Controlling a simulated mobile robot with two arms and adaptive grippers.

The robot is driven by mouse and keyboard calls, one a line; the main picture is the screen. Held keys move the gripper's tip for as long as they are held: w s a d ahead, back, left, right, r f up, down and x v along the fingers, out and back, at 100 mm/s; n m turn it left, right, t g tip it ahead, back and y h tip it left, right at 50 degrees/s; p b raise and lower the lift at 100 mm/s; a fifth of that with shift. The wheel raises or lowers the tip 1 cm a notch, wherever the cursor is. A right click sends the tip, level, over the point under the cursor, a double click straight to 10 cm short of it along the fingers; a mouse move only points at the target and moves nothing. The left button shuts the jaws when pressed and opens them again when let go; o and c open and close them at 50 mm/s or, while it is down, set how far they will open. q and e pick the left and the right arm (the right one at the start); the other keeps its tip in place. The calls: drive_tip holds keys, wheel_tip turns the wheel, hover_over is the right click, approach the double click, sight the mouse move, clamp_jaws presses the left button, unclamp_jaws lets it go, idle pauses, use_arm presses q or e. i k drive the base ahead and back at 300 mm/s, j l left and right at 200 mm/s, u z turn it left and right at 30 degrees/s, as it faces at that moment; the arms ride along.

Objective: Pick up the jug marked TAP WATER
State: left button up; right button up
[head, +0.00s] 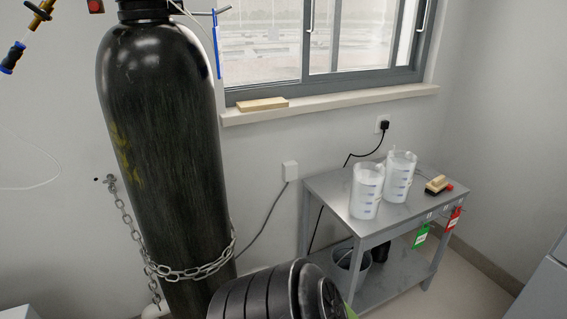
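Two whitish, translucent jugs with blue markings stand upright, close together, on a grey metal table (335,189). The front left jug (366,192) stands nearer to me, and the back right jug (399,177) stands just behind it to the right. Their markings are too small to read, so I cannot tell which is marked TAP WATER. A green tag (421,236) and a red tag (453,220) hang at the table's front edge; their writing is also too small to read. Neither of my grippers is in view.
A brush-like wooden block (437,185) lies right of the jugs. A bucket (352,260) stands on the lower shelf. A tall black gas cylinder (165,130), held by a chain (190,272), stands left. A dark ribbed shape, unidentified, covers the bottom centre. Floor is clear right of the table.

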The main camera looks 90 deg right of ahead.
sight(400, 165)
drive_tip(key=z, duration=2.05)
